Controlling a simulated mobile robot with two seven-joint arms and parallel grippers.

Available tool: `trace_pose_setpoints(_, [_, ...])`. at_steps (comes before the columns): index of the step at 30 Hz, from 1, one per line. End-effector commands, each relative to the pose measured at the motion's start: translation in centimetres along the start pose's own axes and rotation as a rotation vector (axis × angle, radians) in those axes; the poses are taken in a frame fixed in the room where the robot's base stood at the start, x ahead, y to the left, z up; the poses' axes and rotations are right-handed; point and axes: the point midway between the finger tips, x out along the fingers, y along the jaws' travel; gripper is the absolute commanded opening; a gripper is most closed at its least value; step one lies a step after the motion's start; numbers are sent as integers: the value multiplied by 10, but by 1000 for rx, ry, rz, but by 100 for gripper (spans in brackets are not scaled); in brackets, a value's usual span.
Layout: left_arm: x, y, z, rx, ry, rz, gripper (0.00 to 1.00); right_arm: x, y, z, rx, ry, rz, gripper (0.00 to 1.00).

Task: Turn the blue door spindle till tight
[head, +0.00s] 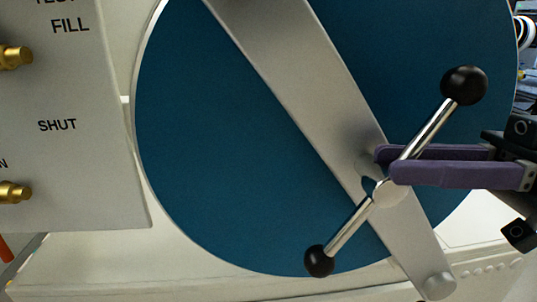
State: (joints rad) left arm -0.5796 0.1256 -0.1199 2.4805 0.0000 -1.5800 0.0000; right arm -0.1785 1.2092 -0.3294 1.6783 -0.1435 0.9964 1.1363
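The blue round door (230,150) fills the middle of the head view, with a wide grey strap (305,90) slanting across it from upper left to lower right. The spindle hub (388,193) sits on the strap. Its shiny cross bar (347,229) is tilted, with one black ball (465,85) at upper right and the other black ball (319,261) at lower left. My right gripper (386,163) comes in from the right. Its purple fingers are closed around the bar just above the hub, one behind and one in front. My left gripper is out of view.
A pale panel (75,130) with brass fittings (14,192) and the words FILL and SHUT stands at the left. A round strap-end pin (438,286) is at lower right. An orange piece (5,250) shows at the lower left edge.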

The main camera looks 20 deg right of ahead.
Motion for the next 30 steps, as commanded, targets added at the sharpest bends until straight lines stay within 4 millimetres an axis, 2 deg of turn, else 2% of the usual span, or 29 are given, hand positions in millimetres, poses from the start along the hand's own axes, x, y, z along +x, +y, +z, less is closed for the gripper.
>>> trace_pose_setpoints(3, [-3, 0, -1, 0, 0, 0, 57, 22, 0, -2, -2, 5, -1, 28])
trace_pose_setpoints(7, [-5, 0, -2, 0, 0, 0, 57, 38, 0, -2, -1, 4, 0, 28])
trace_pose_setpoints(12, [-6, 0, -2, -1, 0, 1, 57, 45, 0, 0, 0, 1, 0, 28])
trace_pose_setpoints(18, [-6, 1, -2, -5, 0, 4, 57, 46, 0, 0, 1, 0, 1, 28])
trace_pose_setpoints(26, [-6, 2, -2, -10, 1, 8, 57, 45, 0, 0, 0, 0, 1, 0])
trace_pose_setpoints(30, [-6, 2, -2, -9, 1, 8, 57, 45, 0, 0, 0, 0, 1, 0])
